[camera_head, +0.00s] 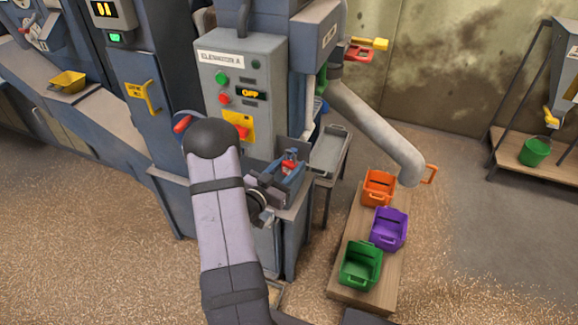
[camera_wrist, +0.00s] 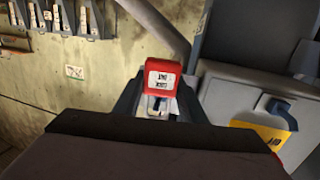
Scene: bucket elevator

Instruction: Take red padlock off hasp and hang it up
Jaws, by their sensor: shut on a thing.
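The red padlock (camera_wrist: 163,72), with a white label, is held between the fingers of my gripper (camera_wrist: 160,105) in the wrist view. In the head view my gripper (camera_head: 284,174) is in front of and to the right of the grey control cabinet, and the padlock shows as a small red patch (camera_head: 289,164) between the fingers. The yellow switch plate (camera_head: 238,124) on the cabinet front is apart from the padlock. A yellow plate with a dark blue part (camera_wrist: 268,136) shows at the right of the wrist view. The padlock's shackle is not clear.
Orange (camera_head: 379,187), purple (camera_head: 389,229) and green (camera_head: 360,265) buckets stand on a wooden board at the right. A grey pipe (camera_head: 375,125) slants down above them. A grey tray (camera_head: 330,149) is behind my gripper. Wall racks (camera_wrist: 58,17) show at upper left in the wrist view.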

